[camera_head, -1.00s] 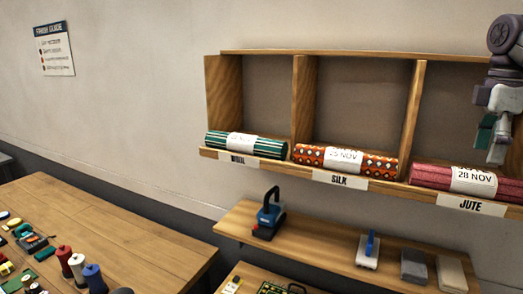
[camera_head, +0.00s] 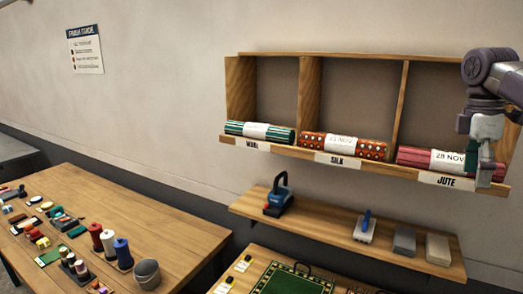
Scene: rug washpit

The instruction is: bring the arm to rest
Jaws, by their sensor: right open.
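My right gripper (camera_head: 484,152) hangs at the right edge of the view, pointing down. It is open, and I see nothing between its fingers. It stands in front of the right end of the red jute roll (camera_head: 415,156) and hides part of it. I cannot tell how far it is from the shelf. My left gripper is not in view.
A wall shelf (camera_head: 285,147) holds a green striped roll (camera_head: 240,129), an orange patterned roll (camera_head: 318,144) and the red roll. A table (camera_head: 165,205) with spools and a bucket (camera_head: 147,273) stands left.

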